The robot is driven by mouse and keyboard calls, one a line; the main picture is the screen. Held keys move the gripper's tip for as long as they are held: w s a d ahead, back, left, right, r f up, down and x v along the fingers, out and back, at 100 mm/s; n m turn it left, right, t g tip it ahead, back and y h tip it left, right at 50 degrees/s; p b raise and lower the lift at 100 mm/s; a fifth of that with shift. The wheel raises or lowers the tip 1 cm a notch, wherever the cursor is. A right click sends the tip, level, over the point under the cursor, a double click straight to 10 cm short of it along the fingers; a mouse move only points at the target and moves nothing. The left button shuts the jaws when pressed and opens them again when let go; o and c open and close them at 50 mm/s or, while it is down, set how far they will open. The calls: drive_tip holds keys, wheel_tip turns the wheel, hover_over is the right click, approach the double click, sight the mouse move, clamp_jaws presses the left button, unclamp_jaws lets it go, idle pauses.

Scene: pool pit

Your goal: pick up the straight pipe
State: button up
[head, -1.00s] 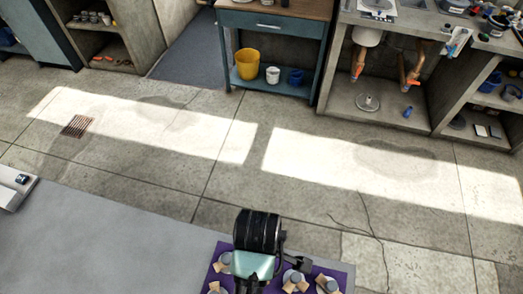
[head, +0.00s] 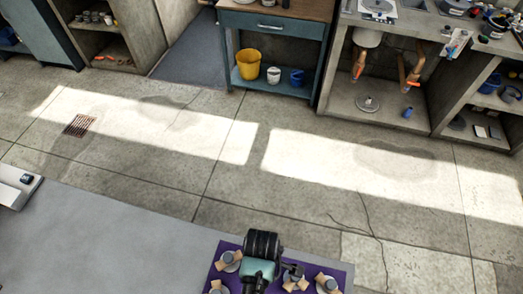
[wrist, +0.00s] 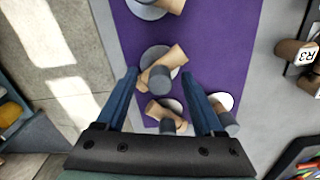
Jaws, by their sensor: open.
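Several tan pipe pieces with grey ends rest on pale round discs on a purple mat (wrist: 225,30). I cannot tell for sure which one is the straight pipe. In the wrist view one tan-and-grey piece (wrist: 163,68) lies between the tips of my gripper (wrist: 160,73), which is open with two blue fingers apart. Another piece (wrist: 165,112) lies nearer the palm, and a grey-ended one (wrist: 222,118) is beside the right finger. In the head view my arm hides part of the mat (head: 345,272), and the fingertips are hidden.
A dark-ended tan cylinder marked R3 (wrist: 292,50) stands off the mat to the right in the wrist view. A grey worktop (head: 120,250) spreads left of the mat, mostly bare. Beyond it are open concrete floor and a blue-grey bench (head: 270,22) with a yellow bucket (head: 247,64).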

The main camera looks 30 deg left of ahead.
clamp_jaws()
idle(0.3)
idle(0.4)
